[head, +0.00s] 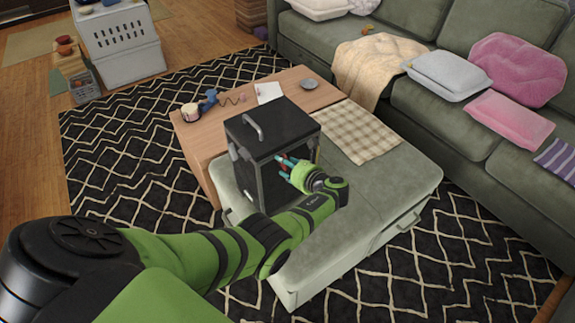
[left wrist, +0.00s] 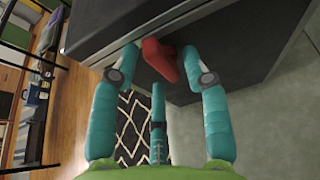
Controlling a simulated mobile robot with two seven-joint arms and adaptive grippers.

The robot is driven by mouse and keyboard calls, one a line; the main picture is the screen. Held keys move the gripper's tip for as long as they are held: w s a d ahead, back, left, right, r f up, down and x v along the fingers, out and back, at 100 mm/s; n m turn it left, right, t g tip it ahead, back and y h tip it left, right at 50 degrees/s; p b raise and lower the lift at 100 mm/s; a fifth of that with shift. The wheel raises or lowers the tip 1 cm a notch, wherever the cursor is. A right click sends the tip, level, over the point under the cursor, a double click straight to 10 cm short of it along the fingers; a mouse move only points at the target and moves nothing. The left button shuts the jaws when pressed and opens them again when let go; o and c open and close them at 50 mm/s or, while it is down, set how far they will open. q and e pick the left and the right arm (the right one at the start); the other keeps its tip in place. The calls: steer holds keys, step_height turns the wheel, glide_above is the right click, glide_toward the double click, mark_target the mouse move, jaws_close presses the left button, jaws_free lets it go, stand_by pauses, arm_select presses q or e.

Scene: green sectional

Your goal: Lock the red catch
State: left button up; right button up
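The black box (head: 275,125) with a metal handle on top stands on the grey-green ottoman. The red catch (left wrist: 160,60) shows in the left wrist view on the box's edge, below its dark lid part. My left gripper (head: 287,168) is at the side of the box, and its teal fingers reach toward that face. In the left wrist view, the left gripper (left wrist: 158,65) is open, with fingers spread on both sides of the catch. The right-hand finger is very close to the catch; I cannot tell whether they touch. My right gripper is not in view.
A wooden table (head: 205,140) behind the box holds a blue dumbbell-like object (head: 208,99), a paper and a small dish. A checked cloth (head: 357,132) lies on the ottoman (head: 400,190). A green sofa (head: 430,110) stands at right. Patterned rug surrounds the ottoman.

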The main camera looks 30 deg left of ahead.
arm_select(q)
steer(key=shift+d, duration=0.1)
steer(key=v, duration=1.1)
steer(key=shift+d+r, duration=0.2)
steer(key=shift+d, duration=0.15)
steer(key=shift+s, duration=0.15)
